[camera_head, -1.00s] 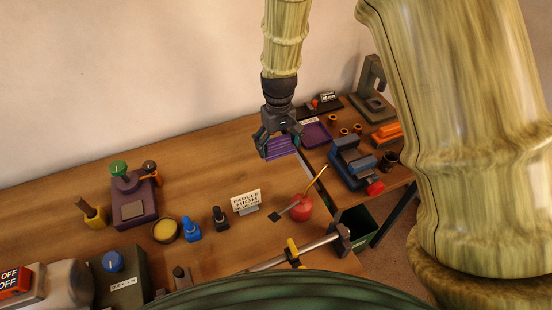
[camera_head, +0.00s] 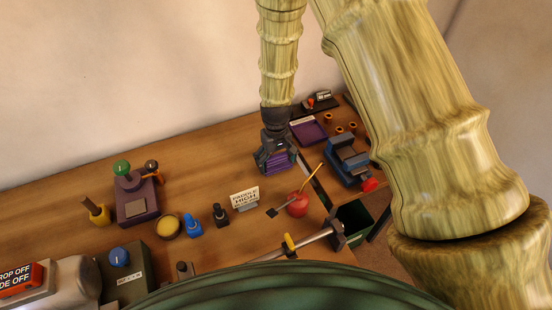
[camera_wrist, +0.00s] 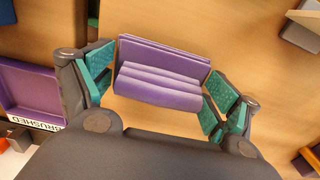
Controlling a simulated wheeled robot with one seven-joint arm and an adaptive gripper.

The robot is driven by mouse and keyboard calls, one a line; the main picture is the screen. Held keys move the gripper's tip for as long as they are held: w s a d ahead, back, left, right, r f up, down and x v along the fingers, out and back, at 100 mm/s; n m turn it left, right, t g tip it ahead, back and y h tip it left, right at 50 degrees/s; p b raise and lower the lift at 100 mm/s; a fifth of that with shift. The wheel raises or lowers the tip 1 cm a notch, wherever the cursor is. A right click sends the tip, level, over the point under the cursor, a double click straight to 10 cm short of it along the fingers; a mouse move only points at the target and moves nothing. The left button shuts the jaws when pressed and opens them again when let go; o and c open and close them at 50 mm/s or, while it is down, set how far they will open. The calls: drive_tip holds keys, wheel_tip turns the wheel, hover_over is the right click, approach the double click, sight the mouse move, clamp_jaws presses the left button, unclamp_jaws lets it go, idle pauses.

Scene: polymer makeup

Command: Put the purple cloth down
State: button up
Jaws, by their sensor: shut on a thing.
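The purple cloth (camera_wrist: 160,75) is a folded, layered bundle between the teal finger pads of my gripper (camera_wrist: 158,85) in the wrist view. The pads press on its left and right ends, so my gripper is shut on it. In the head view, the cloth (camera_head: 279,162) shows below my gripper (camera_head: 276,166), over the wooden table (camera_head: 215,165) near its right end. I cannot tell whether the cloth touches the table.
A purple tray (camera_head: 308,131) lies behind and right of my gripper; it also shows in the wrist view (camera_wrist: 32,88). A red round object (camera_head: 297,205), a sign (camera_head: 245,198) and a blue vise (camera_head: 347,160) stand nearby. Bare table lies left of my gripper.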

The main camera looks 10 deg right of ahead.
sight(276, 156)
drive_tip(key=shift+s, duration=0.15)
drive_tip(key=shift+f, duration=0.2)
drive_tip(key=o, duration=0.8)
drive_tip(key=shift+r, duration=0.3)
drive_tip(key=shift+r+b, duration=2.15)
drive_tip(key=shift+r, duration=3.75)
